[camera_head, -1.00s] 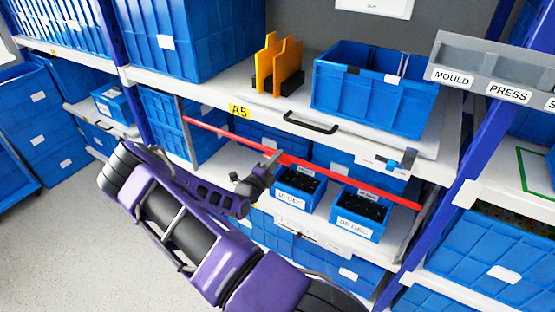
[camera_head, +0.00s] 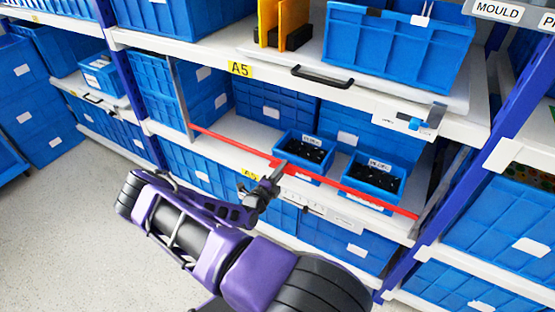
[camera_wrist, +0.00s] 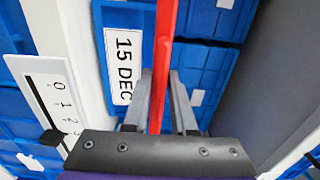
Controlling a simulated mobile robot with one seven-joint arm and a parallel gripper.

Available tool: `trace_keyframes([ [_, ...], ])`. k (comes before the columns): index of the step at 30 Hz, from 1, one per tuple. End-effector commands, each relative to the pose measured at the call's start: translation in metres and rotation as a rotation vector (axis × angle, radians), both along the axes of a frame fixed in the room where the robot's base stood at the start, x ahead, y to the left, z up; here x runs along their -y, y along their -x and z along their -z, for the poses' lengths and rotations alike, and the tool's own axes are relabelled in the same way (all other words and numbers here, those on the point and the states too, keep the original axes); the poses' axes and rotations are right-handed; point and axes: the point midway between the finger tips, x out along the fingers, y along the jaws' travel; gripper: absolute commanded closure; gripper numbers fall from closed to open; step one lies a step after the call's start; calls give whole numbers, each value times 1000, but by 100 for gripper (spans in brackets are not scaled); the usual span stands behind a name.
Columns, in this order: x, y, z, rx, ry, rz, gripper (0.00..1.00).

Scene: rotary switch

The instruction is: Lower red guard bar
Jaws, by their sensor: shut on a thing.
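The red guard bar (camera_head: 350,190) spans the front of the bay in the head view, sloping down from upper left to lower right. It crosses just in front of two small blue bins, near the lower shelf's front edge. My gripper (camera_head: 276,172) is shut on the bar near its middle. In the wrist view the bar (camera_wrist: 165,45) runs between the two grey fingers of my gripper (camera_wrist: 161,100). The contact at the fingertips is partly hidden there.
The small bins (camera_head: 305,155) and (camera_head: 371,182) hold dark parts. Above is a shelf with a black handle (camera_head: 323,77) and a blue slider (camera_head: 410,123). A numbered scale (camera_wrist: 60,108) is left of the bar in the wrist view. Floor (camera_head: 70,215) is clear at left.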

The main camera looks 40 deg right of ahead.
Motion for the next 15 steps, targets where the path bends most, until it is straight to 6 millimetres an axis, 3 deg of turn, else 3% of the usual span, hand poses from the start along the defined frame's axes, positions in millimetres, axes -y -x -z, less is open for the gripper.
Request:
trace_keyframes([
  [15,-1,8,10,-4,-6,-3,100],
])
